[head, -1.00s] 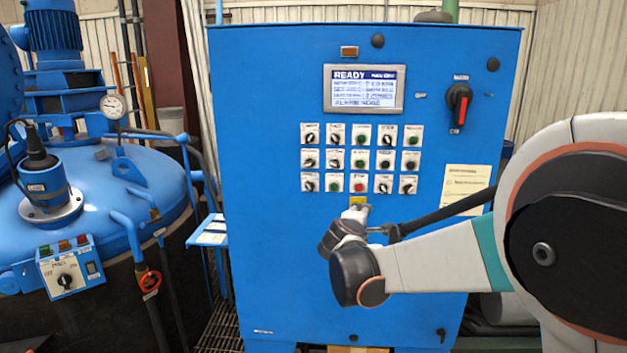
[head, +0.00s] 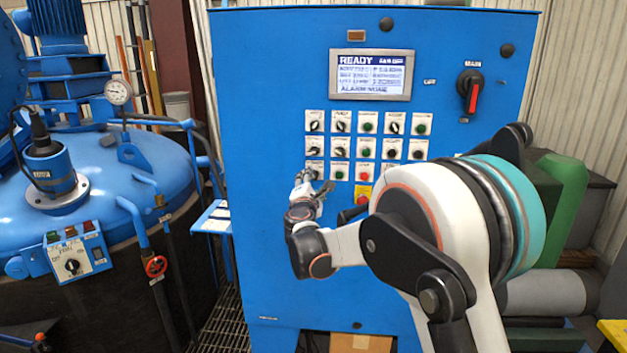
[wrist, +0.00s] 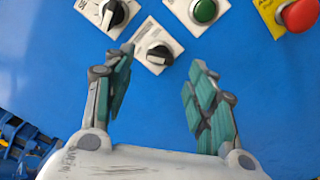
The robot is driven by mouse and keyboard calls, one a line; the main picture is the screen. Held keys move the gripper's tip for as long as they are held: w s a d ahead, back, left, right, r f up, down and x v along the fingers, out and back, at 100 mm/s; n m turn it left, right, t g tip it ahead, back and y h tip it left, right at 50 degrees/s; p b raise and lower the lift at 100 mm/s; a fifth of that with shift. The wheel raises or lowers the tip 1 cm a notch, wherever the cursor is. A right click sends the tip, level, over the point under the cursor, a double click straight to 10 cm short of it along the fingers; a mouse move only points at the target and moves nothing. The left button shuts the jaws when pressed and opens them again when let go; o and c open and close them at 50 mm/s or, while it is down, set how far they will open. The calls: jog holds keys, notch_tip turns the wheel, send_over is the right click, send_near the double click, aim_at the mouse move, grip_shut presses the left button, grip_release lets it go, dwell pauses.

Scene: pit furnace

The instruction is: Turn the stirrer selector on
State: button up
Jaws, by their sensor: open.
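The blue control cabinet (head: 270,230) carries rows of selectors and buttons whose labels are too small to read, so I cannot tell which one is the stirrer selector. My gripper (head: 318,186) is at the lower left of these rows. In the wrist view my gripper (wrist: 160,68) is open and empty, its two green-padded fingers apart. A black selector knob (wrist: 158,53) on a white plate shows between and beyond the fingertips, apart from them. Another black selector (wrist: 115,14) is at the upper left, beyond the left finger. The lower left controls are partly hidden by my gripper in the head view.
A green button (wrist: 203,10) and a red button (wrist: 298,15) on yellow are nearby. The display (head: 371,74) reads READY. A red-handled main switch (head: 470,92) is at the upper right. A blue vessel (head: 110,175) with a small switch box (head: 75,258) stands left.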

aim_at(314, 176)
jog(key=w, duration=0.5)
jog(key=shift+w, duration=0.1)
jog(key=shift+d, duration=0.1)
jog(key=c, duration=1)
